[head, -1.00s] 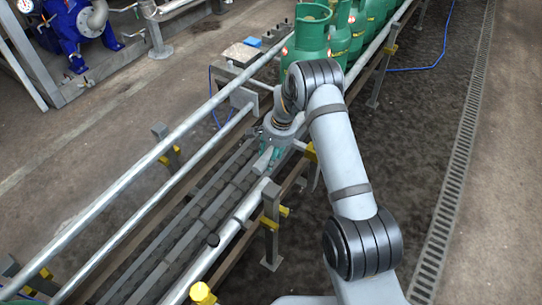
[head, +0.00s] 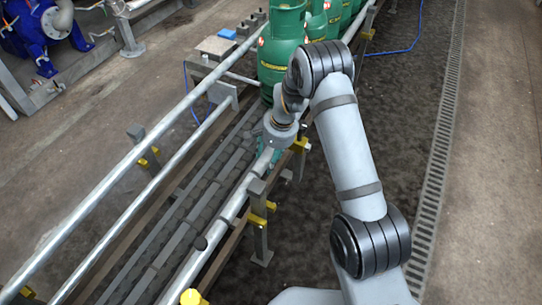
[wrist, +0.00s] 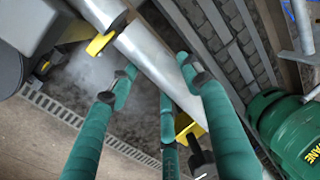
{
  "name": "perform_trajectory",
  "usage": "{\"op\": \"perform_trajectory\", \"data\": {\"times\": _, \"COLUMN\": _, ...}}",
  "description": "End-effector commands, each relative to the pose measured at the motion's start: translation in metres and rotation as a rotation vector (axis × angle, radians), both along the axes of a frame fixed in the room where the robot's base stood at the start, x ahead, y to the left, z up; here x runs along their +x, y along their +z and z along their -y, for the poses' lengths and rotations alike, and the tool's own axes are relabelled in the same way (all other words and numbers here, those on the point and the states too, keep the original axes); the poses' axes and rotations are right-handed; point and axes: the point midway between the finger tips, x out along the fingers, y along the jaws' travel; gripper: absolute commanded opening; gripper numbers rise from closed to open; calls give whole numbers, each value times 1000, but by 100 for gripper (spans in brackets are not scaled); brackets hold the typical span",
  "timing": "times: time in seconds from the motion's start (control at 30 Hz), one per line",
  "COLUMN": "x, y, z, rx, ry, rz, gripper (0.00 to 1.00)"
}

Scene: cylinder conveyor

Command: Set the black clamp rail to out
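No rail looks black in itself. My gripper (head: 265,157) is low over this rail, just beyond the block. In the wrist view, the silver rail (wrist: 148,58) runs diagonally past the teal fingers of my gripper (wrist: 155,75). The fingers are spread apart, and the rail passes between or just beyond them. I cannot tell whether they touch it.
A green gas cylinder (head: 283,50) stands on the conveyor just beyond my gripper, with others behind it. It also shows in the wrist view (wrist: 285,135). Two silver pipes (head: 130,160) line the left side. Yellow clamps (head: 258,219) sit on posts. The right floor is open.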

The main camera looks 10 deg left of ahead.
Motion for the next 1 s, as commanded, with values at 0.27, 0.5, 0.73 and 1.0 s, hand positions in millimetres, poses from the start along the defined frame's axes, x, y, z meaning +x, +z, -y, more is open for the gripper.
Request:
{"op": "perform_trajectory", "data": {"times": 0.27, "x": -1, "y": -1, "z": 3, "rx": -1, "ry": -7, "rz": -7, "gripper": 62}}
{"op": "perform_trajectory", "data": {"times": 0.5, "x": -1, "y": -1, "z": 2, "rx": 0, "ry": -6, "rz": -5, "gripper": 64}}
{"op": "perform_trajectory", "data": {"times": 0.73, "x": -1, "y": 16, "z": 4, "rx": 2, "ry": -6, "rz": -2, "gripper": 64}}
{"op": "perform_trajectory", "data": {"times": 1.0, "x": -4, "y": 72, "z": 14, "rx": 2, "ry": -7, "rz": 1, "gripper": 64}}
